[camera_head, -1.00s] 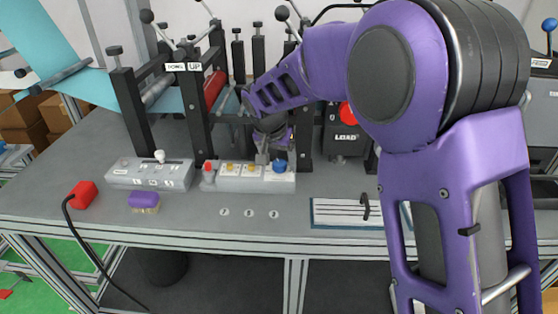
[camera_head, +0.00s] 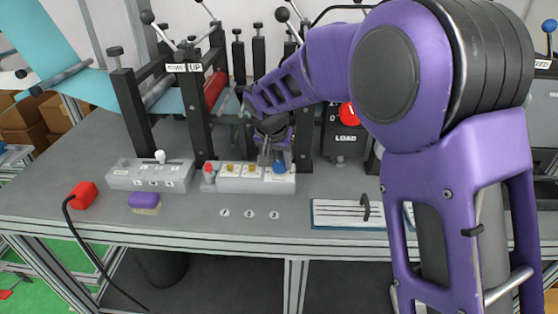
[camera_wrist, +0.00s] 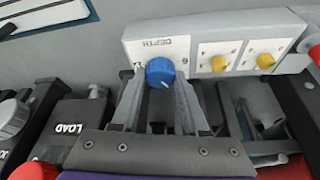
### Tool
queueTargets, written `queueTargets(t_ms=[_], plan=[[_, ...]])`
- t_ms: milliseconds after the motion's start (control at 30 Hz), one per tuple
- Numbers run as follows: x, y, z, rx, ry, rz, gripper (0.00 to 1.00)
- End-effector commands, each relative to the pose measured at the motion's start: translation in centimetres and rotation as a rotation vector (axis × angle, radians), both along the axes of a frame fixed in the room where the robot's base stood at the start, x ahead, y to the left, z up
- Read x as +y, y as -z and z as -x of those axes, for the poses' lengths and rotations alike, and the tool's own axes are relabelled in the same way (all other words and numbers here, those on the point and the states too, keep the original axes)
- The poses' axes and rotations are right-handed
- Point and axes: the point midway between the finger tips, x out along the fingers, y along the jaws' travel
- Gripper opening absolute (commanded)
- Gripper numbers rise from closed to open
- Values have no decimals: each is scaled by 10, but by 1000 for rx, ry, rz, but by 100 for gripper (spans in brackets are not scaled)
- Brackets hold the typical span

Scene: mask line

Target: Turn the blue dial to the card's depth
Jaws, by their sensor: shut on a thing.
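The blue dial (camera_head: 280,166) sits at the right end of a light control box (camera_head: 235,185). In the wrist view the blue dial (camera_wrist: 160,72) stands beside an upside-down "DEPTH" label, with a small pale mark near its lower edge. My gripper (camera_wrist: 158,78) has one grey finger on each side of the dial and is shut on it. In the head view my gripper (camera_head: 272,158) reaches down at the dial from behind. No card with a readable depth can be made out.
Two yellow knobs (camera_wrist: 242,62) and a red button (camera_head: 209,168) share the box. Dark roller-frame posts (camera_head: 197,120) stand close behind. Another switch box (camera_head: 150,174) and a purple-topped brush (camera_head: 144,201) lie left. The table front is mostly clear.

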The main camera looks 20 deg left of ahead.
Motion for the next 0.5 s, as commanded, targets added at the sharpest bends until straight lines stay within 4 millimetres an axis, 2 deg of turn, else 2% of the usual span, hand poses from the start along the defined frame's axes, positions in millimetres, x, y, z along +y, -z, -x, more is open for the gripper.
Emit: queueTargets(t_ms=[267, 500], plan=[[-2, -1, 0, 0, -152, 0, 0], [-4, -3, -1, 1, -368, -1, 0]])
